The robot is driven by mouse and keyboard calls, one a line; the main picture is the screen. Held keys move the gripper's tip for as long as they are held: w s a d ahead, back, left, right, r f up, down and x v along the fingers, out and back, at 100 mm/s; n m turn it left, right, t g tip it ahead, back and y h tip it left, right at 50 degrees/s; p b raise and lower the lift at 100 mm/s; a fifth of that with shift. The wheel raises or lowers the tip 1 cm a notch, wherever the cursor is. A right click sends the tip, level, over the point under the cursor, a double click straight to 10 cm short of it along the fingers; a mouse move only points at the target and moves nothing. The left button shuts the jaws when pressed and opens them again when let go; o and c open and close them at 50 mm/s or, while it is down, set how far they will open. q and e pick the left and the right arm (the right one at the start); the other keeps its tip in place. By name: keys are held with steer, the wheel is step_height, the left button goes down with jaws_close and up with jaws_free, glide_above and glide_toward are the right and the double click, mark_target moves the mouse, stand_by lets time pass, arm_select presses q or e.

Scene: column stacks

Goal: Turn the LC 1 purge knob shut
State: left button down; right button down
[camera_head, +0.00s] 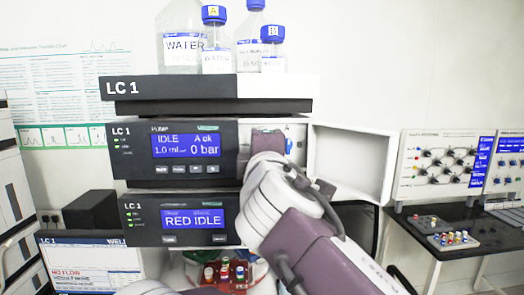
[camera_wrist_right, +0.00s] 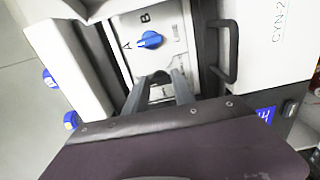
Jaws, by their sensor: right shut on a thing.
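The LC 1 pump module (camera_head: 180,147) is in the middle of the head view, its screen reading IDLE, 1.0 ml, 0 bar. Its door (camera_head: 350,165) stands open to the right. My right gripper (camera_wrist_right: 158,84) is inside the open bay, shut on a small grey knob, apparently the purge knob (camera_wrist_right: 160,77), mostly hidden between the fingers. A blue selector knob (camera_wrist_right: 150,40) marked A and B sits on the same panel, apart from the fingers. In the head view my right wrist covers most of the bay. My left gripper is not in view.
The detector module (camera_head: 180,219) below reads RED IDLE. Bottles with blue caps, one labelled WATER (camera_head: 183,45), stand on top of the stack. Small vials (camera_head: 225,270) show below it. A dark bench (camera_head: 470,230) with instruments stands at the right.

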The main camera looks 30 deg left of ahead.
steer(key=c, duration=1.3)
jaws_free()
steer(key=shift+w, duration=0.1)
steer(key=b+v, duration=0.4)
steer(key=v, duration=0.5)
